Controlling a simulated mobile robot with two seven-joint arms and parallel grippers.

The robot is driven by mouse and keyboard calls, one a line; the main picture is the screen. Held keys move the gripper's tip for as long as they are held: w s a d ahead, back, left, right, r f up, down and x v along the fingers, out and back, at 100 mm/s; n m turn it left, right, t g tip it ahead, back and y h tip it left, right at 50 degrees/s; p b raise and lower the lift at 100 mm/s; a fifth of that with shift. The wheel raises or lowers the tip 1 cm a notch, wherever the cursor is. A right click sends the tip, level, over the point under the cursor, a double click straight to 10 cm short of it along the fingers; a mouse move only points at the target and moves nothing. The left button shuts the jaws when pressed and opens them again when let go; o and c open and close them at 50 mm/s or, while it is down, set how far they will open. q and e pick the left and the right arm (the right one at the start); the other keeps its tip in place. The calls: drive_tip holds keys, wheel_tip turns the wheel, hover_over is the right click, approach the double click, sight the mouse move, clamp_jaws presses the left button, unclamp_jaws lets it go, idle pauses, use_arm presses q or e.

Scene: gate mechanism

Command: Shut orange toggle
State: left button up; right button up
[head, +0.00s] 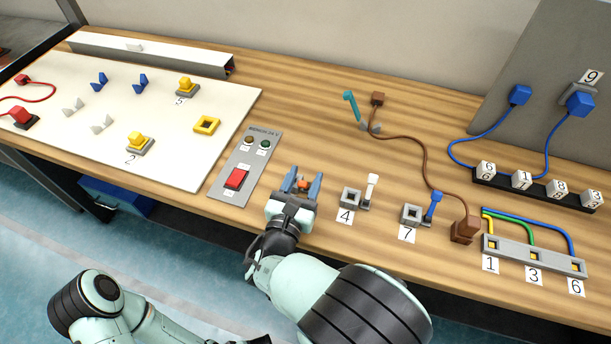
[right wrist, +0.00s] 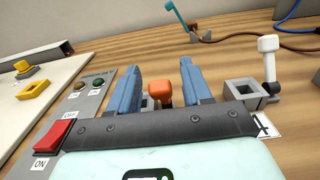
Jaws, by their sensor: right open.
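The orange toggle (head: 304,183) stands on the table between the panel with the red switch and the white-tipped toggle. It also shows in the right wrist view (right wrist: 160,94) with its rounded orange end up. My right gripper (head: 303,178) is open. Its two blue fingers stand on either side of the orange toggle, with a visible gap on each side in the wrist view. The toggle's lower part and base are mostly hidden by the gripper. My left gripper is not in view; only pale green links show at the bottom left.
A grey panel with a red rocker switch (head: 236,178) lies close to the left. The white-tipped toggle (head: 371,187) and blue toggle (head: 434,203) stand to the right. A teal lever (head: 351,104) and brown cable (head: 415,141) are behind. The wood directly behind the gripper is clear.

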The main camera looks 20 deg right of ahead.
drive_tip(key=shift+w+d, duration=0.35)
drive_tip(key=shift+w, duration=0.15)
